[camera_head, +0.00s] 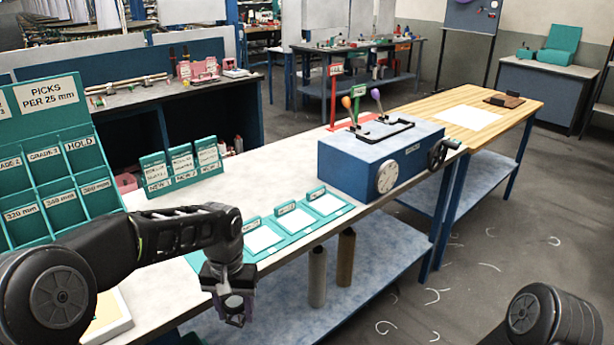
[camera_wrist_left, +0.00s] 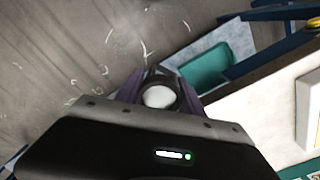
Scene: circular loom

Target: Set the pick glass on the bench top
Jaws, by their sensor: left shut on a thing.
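My left gripper (camera_head: 235,312) is shut on the pick glass (camera_wrist_left: 158,96), a small round lens in a dark frame, seen between the purple-grey fingers in the left wrist view. In the head view the pick glass (camera_head: 234,301) is small and mostly covered by the fingers. The gripper hangs just off the front edge of the pale bench top (camera_head: 270,180), with the floor and lower shelf behind it. My right gripper is outside both views; only part of my right arm shows at the lower right.
Teal label cards (camera_head: 296,219) lie along the front of the bench. A blue box with levers (camera_head: 360,165) stands at its right. A green rack (camera_head: 45,150) and teal card stands (camera_head: 182,168) are at the left. The middle of the bench top is bare.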

